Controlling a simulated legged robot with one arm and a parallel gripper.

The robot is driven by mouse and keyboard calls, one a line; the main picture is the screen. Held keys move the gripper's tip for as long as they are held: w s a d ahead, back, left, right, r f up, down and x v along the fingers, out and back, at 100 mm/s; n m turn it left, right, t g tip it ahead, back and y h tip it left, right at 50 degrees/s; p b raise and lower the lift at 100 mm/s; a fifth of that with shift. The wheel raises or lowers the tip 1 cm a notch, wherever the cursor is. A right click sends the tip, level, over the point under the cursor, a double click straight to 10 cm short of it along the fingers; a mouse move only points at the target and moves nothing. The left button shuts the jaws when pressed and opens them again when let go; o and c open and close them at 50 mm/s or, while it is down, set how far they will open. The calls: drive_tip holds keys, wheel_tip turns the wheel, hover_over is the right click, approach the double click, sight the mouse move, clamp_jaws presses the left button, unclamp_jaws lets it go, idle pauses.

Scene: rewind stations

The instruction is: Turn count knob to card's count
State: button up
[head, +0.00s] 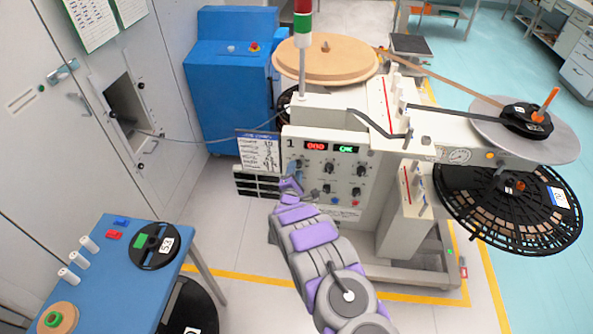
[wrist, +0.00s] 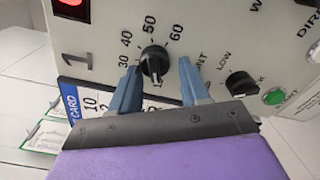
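The count knob (wrist: 153,62) is a black knob on the white panel, with the numbers 30, 40, 50 and 60 around its visible side. I cannot tell which number it points to. My gripper (wrist: 158,68) is open, with one blue-grey finger on each side of the knob; I cannot tell whether they touch it. In the head view my gripper (head: 291,183) is at the left part of station 1's panel (head: 345,176). The card (wrist: 72,98) has a blue edge reading CARD and shows a 10, but my finger hides part of it. The card (head: 258,153) in the head view is too small to read.
A red display (head: 316,146) and a green display (head: 345,149) sit above the knobs. Another black knob (wrist: 241,83) and a green button (wrist: 274,97) lie right of my gripper. A blue table (head: 103,262) with a reel and spools stands at the left.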

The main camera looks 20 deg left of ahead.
drive_tip(key=shift+o, duration=1.3)
drive_tip(key=shift+w+a+r, duration=0.1)
drive_tip(key=shift+a, duration=0.05)
drive_tip(key=shift+d+r, duration=0.1)
drive_tip(key=shift+d, duration=0.1)
drive_tip(key=shift+s+d, duration=0.25)
drive_tip(key=shift+s, duration=0.15)
drive_tip(key=p+v, duration=0.1)
drive_tip(key=v, duration=1.5)
drive_tip(key=shift+s+a+f, duration=0.25)
drive_tip(key=shift+a, duration=0.15)
drive_tip(key=shift+w, duration=0.1)
